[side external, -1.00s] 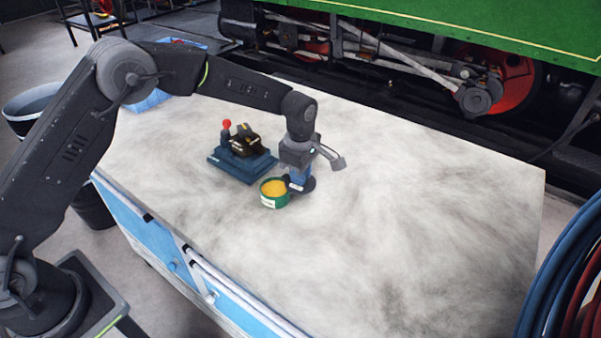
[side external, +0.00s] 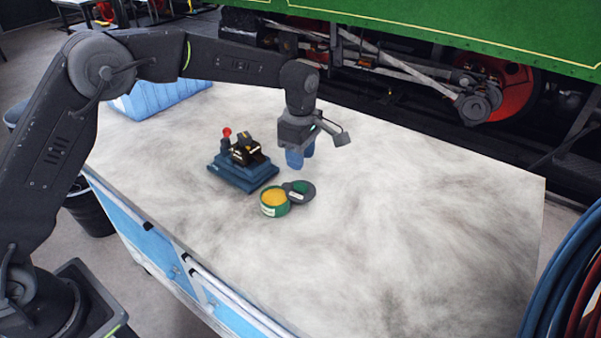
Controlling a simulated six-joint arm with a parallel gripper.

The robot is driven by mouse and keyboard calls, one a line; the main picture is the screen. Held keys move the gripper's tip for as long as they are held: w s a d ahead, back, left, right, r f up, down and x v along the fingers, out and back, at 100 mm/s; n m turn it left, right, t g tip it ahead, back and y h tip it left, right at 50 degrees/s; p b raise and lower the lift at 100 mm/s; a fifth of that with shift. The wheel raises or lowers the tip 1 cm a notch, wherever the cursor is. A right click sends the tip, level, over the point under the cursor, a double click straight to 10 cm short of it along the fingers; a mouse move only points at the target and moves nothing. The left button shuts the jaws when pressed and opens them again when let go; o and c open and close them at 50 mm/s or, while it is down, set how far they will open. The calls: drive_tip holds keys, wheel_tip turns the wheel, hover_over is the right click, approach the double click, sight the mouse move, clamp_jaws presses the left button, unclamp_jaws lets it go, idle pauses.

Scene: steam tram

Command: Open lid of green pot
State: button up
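The green pot (side external: 274,208) stands uncovered on the worktop, with yellow-orange contents showing at its top and a pale label on its side. Its dark round lid (side external: 306,194), with a green patch on it, is at the pot's right side. It seems to touch or lean on the rim; I cannot tell exactly. My gripper (side external: 299,162) is above and slightly behind the lid, clear of it and empty. Its two blue fingers point down and look spread, though the gap between them is hard to see.
A blue block-like fixture (side external: 243,172) with a dark part and a red-knobbed lever stands left of the pot. A blue crate (side external: 165,97) is at the back left of the pale worktop (side external: 420,220). The worktop's right side is clear. Hoses (side external: 572,285) hang at the far right.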

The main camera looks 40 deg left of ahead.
wheel_tip(320, 180, up, 6)
drive_tip(key=shift+f, duration=0.1)
idle(0.4)
drive_tip(key=s+a+r+m+t, duration=0.2)
drive_tip(key=s+a+r+m, duration=0.1)
drive_tip(key=s+r+m, duration=0.4)
drive_tip(key=s+a+r+m+t, duration=0.1)
drive_tip(key=s+a+r+m, duration=0.25)
drive_tip(key=s, duration=0.65)
drive_tip(key=s+a+f+m+t, duration=0.1)
drive_tip(key=s+m, duration=0.3)
drive_tip(key=s, duration=0.3)
drive_tip(key=s+a+f+m+t, duration=0.1)
drive_tip(key=s+m, duration=0.3)
drive_tip(key=s, duration=0.4)
drive_tip(key=shift+a+f+m+t, duration=0.3)
drive_tip(key=shift+a+f+m, duration=0.1)
drive_tip(key=shift+f, duration=0.35)
